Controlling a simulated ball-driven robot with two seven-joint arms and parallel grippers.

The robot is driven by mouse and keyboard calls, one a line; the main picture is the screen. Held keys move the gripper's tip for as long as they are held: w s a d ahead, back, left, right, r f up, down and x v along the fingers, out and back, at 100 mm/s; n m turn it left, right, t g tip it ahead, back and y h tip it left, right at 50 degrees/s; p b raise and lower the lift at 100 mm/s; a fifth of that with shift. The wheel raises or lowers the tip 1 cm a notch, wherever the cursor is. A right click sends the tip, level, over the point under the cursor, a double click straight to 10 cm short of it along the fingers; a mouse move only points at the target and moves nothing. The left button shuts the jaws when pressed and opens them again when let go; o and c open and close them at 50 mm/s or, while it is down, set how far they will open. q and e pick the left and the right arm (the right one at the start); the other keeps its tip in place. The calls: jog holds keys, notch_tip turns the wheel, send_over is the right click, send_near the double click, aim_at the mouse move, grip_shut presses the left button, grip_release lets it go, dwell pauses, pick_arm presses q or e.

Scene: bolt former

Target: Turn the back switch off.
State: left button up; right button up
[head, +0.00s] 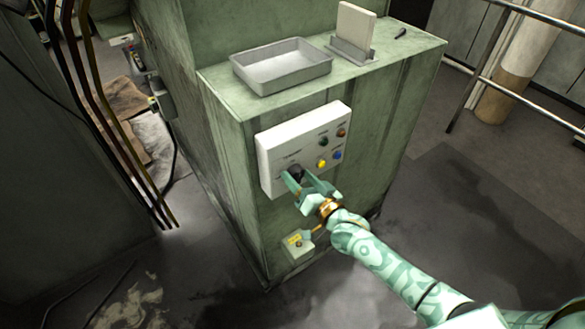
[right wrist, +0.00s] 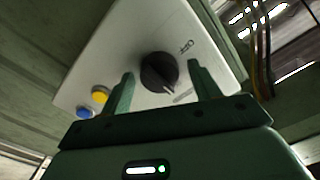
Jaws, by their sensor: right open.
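A white control panel (head: 290,145) is fixed to the front of a green machine cabinet. A black rotary knob (head: 295,171) sits at the panel's lower left. It also shows in the right wrist view (right wrist: 158,71), with a pale pointer mark at its lower edge and small lettering on the panel beside it. My right gripper (head: 300,181) is open in front of the knob. In the right wrist view the knob appears between the two fingertips, with a gap on each side. I cannot tell which switch is the back one. My left gripper is not in view.
Yellow (head: 322,163) and blue (head: 337,155) buttons sit right of the knob, with others above. A small box with a yellow label (head: 297,246) is lower on the cabinet. A grey tray (head: 281,68) stands on top. Cables (head: 93,90) hang at left.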

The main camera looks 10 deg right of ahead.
jog(key=c, duration=1.2)
jog(key=n, duration=0.4)
jog(key=shift+p, duration=0.3)
jog(key=n, duration=0.3)
jog(key=shift+n, duration=0.3)
jog(key=n, duration=0.3)
jog(key=o, duration=1.2)
jog(key=p+v, duration=0.3)
jog(key=v, duration=0.5)
